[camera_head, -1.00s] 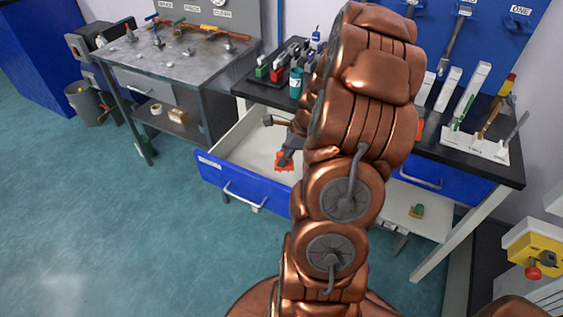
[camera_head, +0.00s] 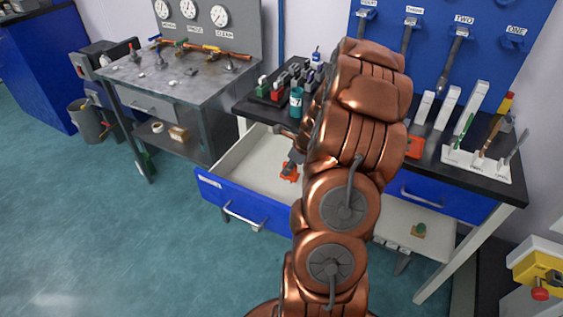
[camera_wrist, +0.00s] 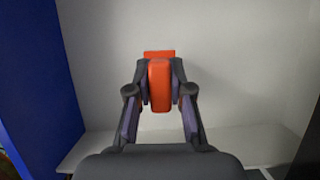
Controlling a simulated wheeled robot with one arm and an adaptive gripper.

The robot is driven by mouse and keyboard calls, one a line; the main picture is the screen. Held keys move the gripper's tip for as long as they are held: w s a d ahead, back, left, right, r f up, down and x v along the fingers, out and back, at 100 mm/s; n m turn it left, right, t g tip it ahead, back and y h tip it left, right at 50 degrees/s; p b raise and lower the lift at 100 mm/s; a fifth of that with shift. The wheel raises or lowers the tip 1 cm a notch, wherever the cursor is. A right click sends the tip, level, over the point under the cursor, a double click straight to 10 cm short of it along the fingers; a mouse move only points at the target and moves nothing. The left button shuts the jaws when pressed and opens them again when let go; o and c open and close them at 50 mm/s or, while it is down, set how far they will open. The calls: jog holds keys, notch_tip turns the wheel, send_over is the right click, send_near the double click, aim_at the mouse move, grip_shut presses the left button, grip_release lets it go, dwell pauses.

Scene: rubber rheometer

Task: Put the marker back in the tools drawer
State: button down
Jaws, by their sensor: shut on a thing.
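My gripper (camera_wrist: 160,90) is shut on an orange-red, block-shaped thing, which I take to be the marker (camera_wrist: 160,88). It stands upright between the dark fingers in the wrist view, with a wider orange part at its far end. In the head view the orange marker (camera_head: 289,173) shows over the inside of the open blue-fronted drawer (camera_head: 215,185), left of my arm. Whether it touches the drawer floor I cannot tell. My arm hides the drawer's right part and much of the gripper. The drawer's pale inside looks empty where visible.
The black bench (camera_head: 432,160) over the drawer holds a rack of small bottles (camera_head: 285,85) and a white tool holder (camera_head: 480,163). A grey metal table (camera_head: 185,85) stands at left. A yellow box with a red button (camera_head: 540,285) is at right. The floor left of the drawer is clear.

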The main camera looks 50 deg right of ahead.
jog(key=w+d, duration=0.1)
jog(key=w, duration=0.3)
jog(key=w+d+p, duration=0.1)
jog(key=w, duration=0.1)
jog(key=shift+d+f, duration=0.3)
jog(key=shift+f+p, duration=0.5)
jog(key=shift+f, duration=1.25)
jog(key=shift+f, duration=0.15)
jog(key=c, duration=1.1)
grip_release()
jog(key=shift+o, duration=0.2)
